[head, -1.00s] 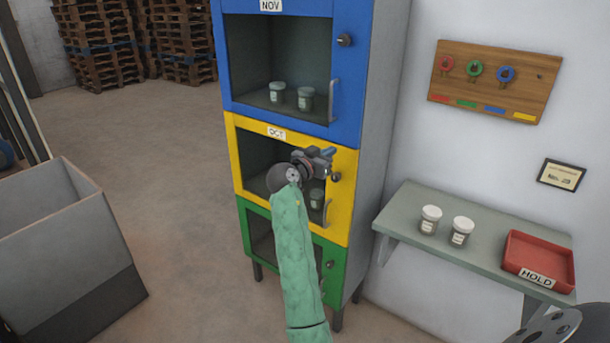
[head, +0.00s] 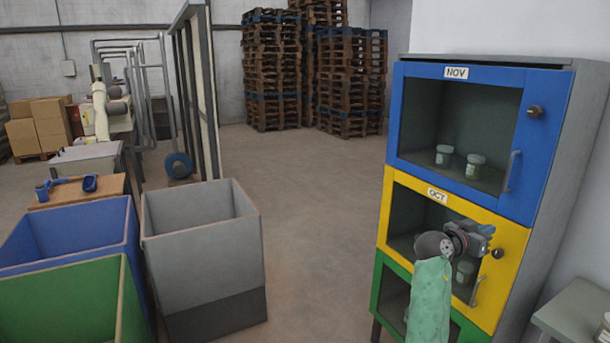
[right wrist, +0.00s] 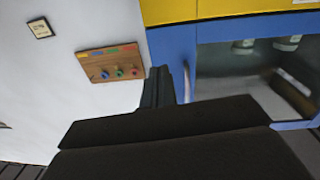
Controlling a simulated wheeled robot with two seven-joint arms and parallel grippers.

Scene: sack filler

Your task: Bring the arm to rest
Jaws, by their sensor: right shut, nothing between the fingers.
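My right arm, in a green sleeve, reaches up in the head view to my right gripper (head: 484,232). The gripper is in front of the yellow OCT door (head: 510,262) of the cabinet, close to its knob (head: 498,254). Whether it touches the door cannot be told. In the right wrist view the dark fingers (right wrist: 158,88) are together with nothing between them. The blue NOV door (right wrist: 172,48) and a wooden key board (right wrist: 112,62) show beyond them. My left gripper is in no current view.
The cabinet's green door (head: 393,295) is lowest, partly behind my arm. White-lidded jars (head: 474,165) stand behind the NOV window. A grey shelf (head: 572,312) is at lower right. Grey (head: 205,255), blue (head: 75,235) and green (head: 70,300) bins stand left. Open floor lies between bins and cabinet.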

